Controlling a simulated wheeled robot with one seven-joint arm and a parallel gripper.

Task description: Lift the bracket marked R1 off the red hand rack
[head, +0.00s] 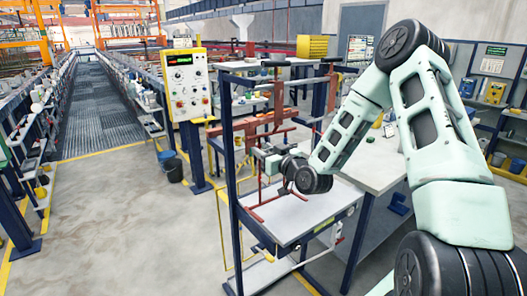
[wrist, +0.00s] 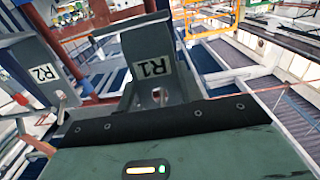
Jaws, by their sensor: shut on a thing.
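The R1 bracket (wrist: 150,85) is a dark grey plate with a white R1 label, close in front of my gripper in the wrist view. My gripper (head: 274,164) is shut on the R1 bracket beside the red hand rack (head: 252,130). The rack hangs in a dark blue frame in the head view, and red bars also show behind the brackets in the wrist view. A similar bracket marked R2 (wrist: 42,72) is left of R1, apart from it. The jaw contact is mostly hidden, and I cannot tell whether R1 still touches a hook.
The dark blue frame (head: 232,165) stands around the rack, with a white tray (head: 290,213) below. A pale worktable (head: 375,165) is to the right. A yellow control panel (head: 186,85) stands behind left. The floor at left is clear.

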